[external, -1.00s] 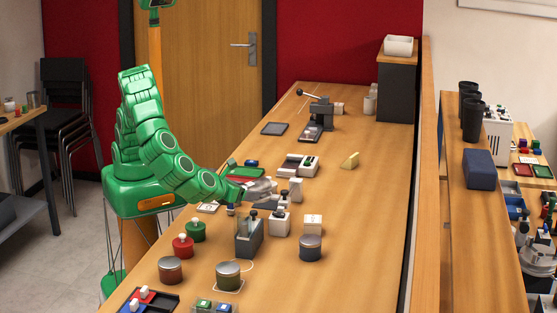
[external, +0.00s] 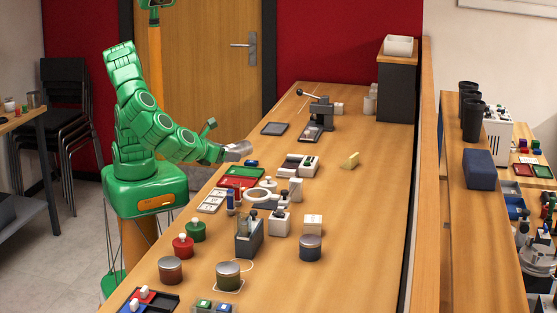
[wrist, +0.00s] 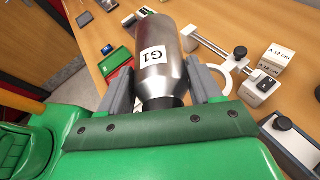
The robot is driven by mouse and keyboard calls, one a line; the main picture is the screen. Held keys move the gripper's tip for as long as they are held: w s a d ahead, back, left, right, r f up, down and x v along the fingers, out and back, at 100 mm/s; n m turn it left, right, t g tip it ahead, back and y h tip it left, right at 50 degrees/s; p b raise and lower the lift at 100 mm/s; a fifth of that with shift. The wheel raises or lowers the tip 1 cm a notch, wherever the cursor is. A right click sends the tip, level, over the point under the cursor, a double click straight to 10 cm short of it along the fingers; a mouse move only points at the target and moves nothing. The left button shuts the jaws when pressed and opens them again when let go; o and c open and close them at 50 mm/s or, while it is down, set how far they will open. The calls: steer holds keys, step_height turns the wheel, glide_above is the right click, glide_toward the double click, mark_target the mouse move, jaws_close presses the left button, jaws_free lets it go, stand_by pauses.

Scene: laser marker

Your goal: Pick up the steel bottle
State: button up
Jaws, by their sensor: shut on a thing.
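The steel bottle (wrist: 160,75) is a silver cylinder with a white "G1" label, lying between the two grey fingers of my gripper (wrist: 160,88) in the wrist view. The fingers are shut on its sides. In the external view my gripper (external: 228,152) is held above the bench, with the silver bottle (external: 240,149) at its end. The bottle looks tilted, clear of the bench top. Part of it is hidden by my gripper.
Below is a white ring on a stand (external: 257,195), with red and green trays (external: 240,177) beside it. The bench (external: 365,200) is mostly clear on the right.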

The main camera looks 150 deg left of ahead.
steer(key=s+d+r, duration=0.1)
steer(key=s+r, duration=0.1)
steer(key=s, duration=0.3)
steer(key=shift+s+d+r, duration=0.3)
steer(key=shift+s+d, duration=0.05)
steer(key=shift+s, duration=0.05)
steer(key=w+a+f+n+h, duration=0.1)
steer(key=h, duration=0.1)
steer(key=w+a+f+n+g+h, duration=0.1)
steer(key=a, duration=0.1)
steer(key=w+a+f+n+h, duration=0.1)
steer(key=a+f+n+h, duration=0.1)
steer(key=shift+g+h, duration=0.3)
steer(key=shift+g, duration=0.1)
steer(key=shift+w+a+f+n+h, duration=0.3)
steer(key=shift+a+n+h, duration=0.35)
steer(key=shift+h, duration=0.25)
steer(key=w+a+r+n+t+h, duration=0.1)
steer(key=w+a+n+t+h, duration=0.2)
steer(key=a+n+t, duration=1.1)
steer(key=shift+w+a+f+n+g, duration=0.75)
steer(key=shift+w+a+f, duration=1.2)
steer(key=shift+a+f, duration=0.2)
steer(key=shift+w+a+f+n+g, duration=0.7)
steer(key=shift+w+a+f+g, duration=0.1)
steer(key=shift+w+a+f, duration=1.35)
steer(key=shift+w+a+f+n+g, duration=0.75)
steer(key=shift+w+a+f, duration=1.1)
steer(key=shift+a, duration=0.45)
